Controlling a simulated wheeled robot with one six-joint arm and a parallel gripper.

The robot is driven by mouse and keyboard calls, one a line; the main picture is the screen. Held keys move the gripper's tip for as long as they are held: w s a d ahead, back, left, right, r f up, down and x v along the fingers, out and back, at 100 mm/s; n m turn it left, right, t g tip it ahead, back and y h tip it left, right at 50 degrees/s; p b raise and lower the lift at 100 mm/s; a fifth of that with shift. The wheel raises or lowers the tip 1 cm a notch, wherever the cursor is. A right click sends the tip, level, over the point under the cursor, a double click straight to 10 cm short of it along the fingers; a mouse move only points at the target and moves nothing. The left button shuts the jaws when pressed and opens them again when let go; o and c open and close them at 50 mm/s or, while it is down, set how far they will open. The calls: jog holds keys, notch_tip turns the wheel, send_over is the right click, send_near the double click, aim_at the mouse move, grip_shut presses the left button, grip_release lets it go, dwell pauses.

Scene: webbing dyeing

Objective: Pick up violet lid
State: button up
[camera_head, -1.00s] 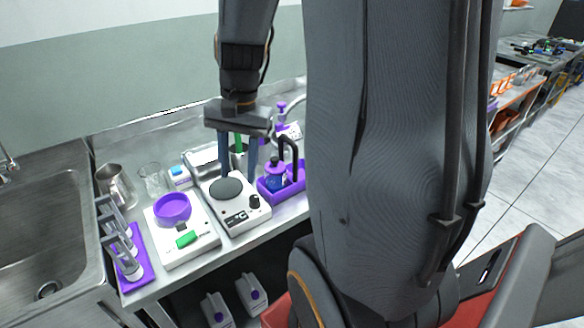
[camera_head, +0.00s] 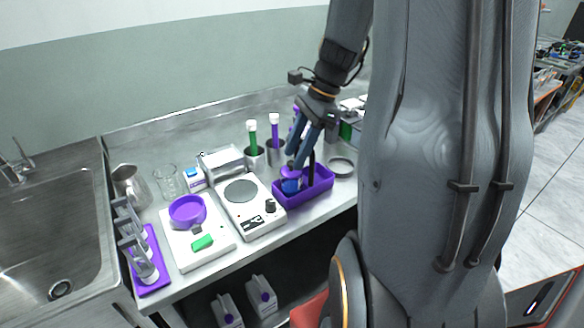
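A small violet lid-like top (camera_head: 290,173) shows on a bottle with blue contents (camera_head: 290,186), inside a violet tray (camera_head: 322,194). My gripper (camera_head: 299,163) points down at the tray, with its two blue fingers close over or at this violet top. From this angle I cannot tell whether the fingers touch it or how far apart they are. A second violet round piece (camera_head: 187,211), like a shallow dish or lid, sits on a white device at the left, away from my gripper.
A white hotplate-like device (camera_head: 258,221) stands left of the tray. Behind are metal cups with green (camera_head: 253,135) and violet (camera_head: 274,128) tubes. A metal ring-shaped dish (camera_head: 341,166) lies right of the tray. A violet rack (camera_head: 152,268) stands near the sink (camera_head: 60,230).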

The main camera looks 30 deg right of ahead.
jog(key=shift+x, duration=0.85)
jog(key=shift+c, duration=0.3)
grip_shut()
jog(key=shift+r, duration=0.1)
